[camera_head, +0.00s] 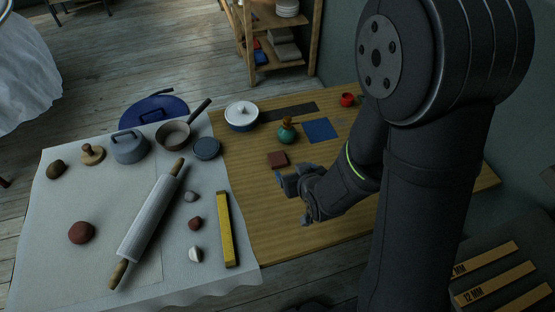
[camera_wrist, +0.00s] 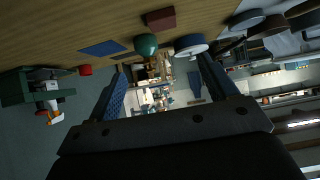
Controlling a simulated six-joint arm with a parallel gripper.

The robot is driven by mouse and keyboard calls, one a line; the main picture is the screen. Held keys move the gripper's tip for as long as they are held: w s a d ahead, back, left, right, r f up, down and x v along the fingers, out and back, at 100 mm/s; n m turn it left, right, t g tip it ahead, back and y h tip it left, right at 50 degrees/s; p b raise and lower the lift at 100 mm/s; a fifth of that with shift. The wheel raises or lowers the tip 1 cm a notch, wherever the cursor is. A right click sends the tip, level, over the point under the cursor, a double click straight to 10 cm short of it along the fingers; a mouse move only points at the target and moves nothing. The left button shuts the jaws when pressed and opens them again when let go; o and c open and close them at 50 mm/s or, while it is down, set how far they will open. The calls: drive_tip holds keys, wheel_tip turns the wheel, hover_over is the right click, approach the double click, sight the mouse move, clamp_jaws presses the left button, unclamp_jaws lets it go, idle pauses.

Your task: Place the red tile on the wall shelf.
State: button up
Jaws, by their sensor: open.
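The red tile (camera_head: 278,159) is a small dark red block lying flat on the wooden table, just beyond my gripper. It also shows at the top middle of the wrist view (camera_wrist: 160,19). My gripper (camera_head: 294,200) is open and empty above the table, apart from the tile. Its two fingers stand wide apart in the wrist view (camera_wrist: 160,68). A wooden shelf unit (camera_head: 311,45) stands by the wall at the back, with stacked items on its boards. I cannot tell whether it is the wall shelf; no other shelf shows clearly.
A green bottle (camera_head: 287,131), blue square (camera_head: 320,130), white-lidded pot (camera_head: 242,116) and red cup (camera_head: 347,100) stand or lie behind the tile. On the left cloth are a rolling pin (camera_head: 149,222), saucepan (camera_head: 175,134) and yellow bar (camera_head: 228,229). Bare wood lies around my gripper.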

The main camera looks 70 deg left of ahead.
approach(277, 158)
drive_tip(key=a, duration=0.1)
drive_tip(key=w+a+f, duration=0.1)
drive_tip(key=shift+a+f, duration=0.2)
drive_tip(key=shift+a, duration=0.15)
drive_tip(key=shift+s+d+f+x, duration=0.1)
drive_tip(key=shift+s+x, duration=0.05)
drive_tip(key=shift+x, duration=0.75)
drive_tip(key=shift+s+d+f+x, duration=0.1)
drive_tip(key=shift+x, duration=0.8)
drive_tip(key=shift+s+f+x, duration=0.1)
drive_tip(key=shift+s+x, duration=0.05)
drive_tip(key=shift+x, duration=0.75)
drive_tip(key=c, duration=1.2)
drive_tip(key=shift+r, duration=0.15)
wheel_tip(277, 158, up, 10)
drive_tip(key=shift+f, duration=0.1)
